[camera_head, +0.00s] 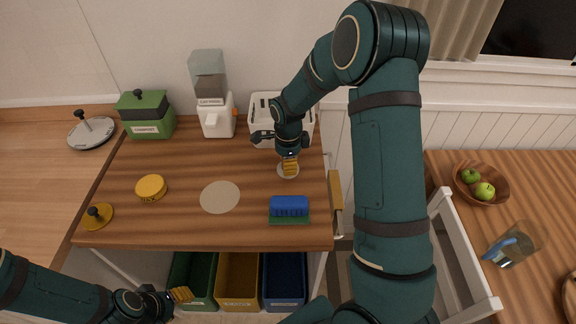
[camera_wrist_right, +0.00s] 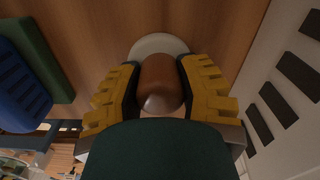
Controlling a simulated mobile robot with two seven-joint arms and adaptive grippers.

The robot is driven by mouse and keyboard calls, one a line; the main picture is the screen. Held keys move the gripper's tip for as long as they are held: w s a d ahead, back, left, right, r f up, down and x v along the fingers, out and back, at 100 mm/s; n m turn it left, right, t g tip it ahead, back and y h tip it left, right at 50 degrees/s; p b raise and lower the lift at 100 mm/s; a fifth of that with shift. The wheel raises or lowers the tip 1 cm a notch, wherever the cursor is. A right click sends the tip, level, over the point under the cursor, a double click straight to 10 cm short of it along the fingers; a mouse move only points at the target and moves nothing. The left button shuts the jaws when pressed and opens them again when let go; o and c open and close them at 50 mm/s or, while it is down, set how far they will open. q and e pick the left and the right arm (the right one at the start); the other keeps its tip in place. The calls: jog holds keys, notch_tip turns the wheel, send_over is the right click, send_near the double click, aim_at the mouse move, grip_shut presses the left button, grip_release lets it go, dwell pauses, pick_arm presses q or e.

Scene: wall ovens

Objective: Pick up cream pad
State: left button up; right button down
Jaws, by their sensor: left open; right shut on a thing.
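My right gripper (camera_head: 290,166) is low over the table, at a small round cream pad (camera_head: 281,175). In the right wrist view the cream pad (camera_wrist_right: 158,42) lies under a rounded brown knob (camera_wrist_right: 160,85). The right gripper's yellow fingers (camera_wrist_right: 160,92) are shut on the knob from both sides. The fingers hide part of the pad; whether it touches the table is unclear. A larger flat beige disc (camera_head: 220,197) lies on the table to the left. My left gripper (camera_head: 182,295) is open and empty, low in front of the table by the bins.
A blue brush-like block on a green base (camera_head: 289,209) sits nearby; a white rack (camera_head: 263,106) stands behind. A yellow tin (camera_head: 151,187), yellow lid (camera_head: 97,216), green box (camera_head: 146,115) and white dispenser (camera_head: 215,115) are left. Green, yellow and blue bins (camera_head: 238,280) are below.

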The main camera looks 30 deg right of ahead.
jog(key=shift+r, duration=0.1)
notch_tip(320, 180, up, 10)
jog(key=shift+f+p, duration=0.1)
jog(key=shift+p, duration=0.35)
jog(key=c, duration=1.3)
grip_release()
jog(key=c, duration=0.3)
